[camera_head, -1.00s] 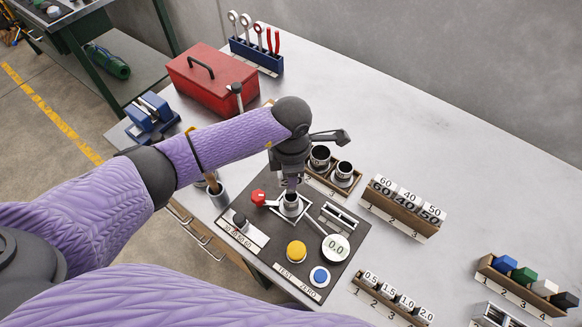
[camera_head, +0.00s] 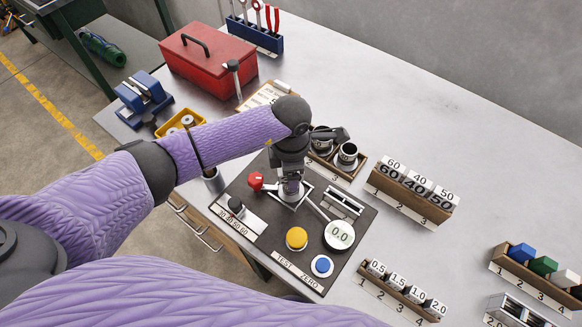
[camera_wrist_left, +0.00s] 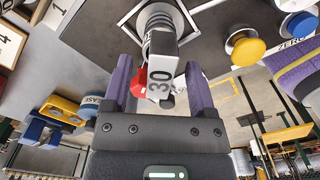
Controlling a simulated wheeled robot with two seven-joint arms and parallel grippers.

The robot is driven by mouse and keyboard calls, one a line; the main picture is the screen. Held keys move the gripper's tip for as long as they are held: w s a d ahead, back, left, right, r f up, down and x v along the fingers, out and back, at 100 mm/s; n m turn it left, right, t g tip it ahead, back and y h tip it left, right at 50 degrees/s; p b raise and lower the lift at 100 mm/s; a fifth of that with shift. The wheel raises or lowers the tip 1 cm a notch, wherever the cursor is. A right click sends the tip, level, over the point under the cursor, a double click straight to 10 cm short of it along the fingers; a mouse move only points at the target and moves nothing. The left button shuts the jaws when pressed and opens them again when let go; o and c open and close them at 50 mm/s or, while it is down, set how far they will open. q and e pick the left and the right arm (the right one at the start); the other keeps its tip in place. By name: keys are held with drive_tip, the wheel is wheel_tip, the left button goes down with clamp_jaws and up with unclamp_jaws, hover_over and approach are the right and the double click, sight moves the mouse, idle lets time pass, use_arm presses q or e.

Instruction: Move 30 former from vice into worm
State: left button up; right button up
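The blue vice (camera_head: 143,95) stands at the table's left edge. My right gripper is out of view.
A red knob (camera_head: 256,181), yellow button (camera_head: 297,238), blue button (camera_head: 322,265) and 0.0 dial (camera_head: 340,235) surround the holder. A rack of numbered formers (camera_head: 411,192) stands to the right. A red toolbox (camera_head: 208,72) is behind. The table's back right is clear.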

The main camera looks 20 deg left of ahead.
use_arm(q)
wheel_tip(320, 180, up, 10)
drive_tip(key=shift+f+p, duration=0.1)
drive_tip(key=shift+p, duration=0.55)
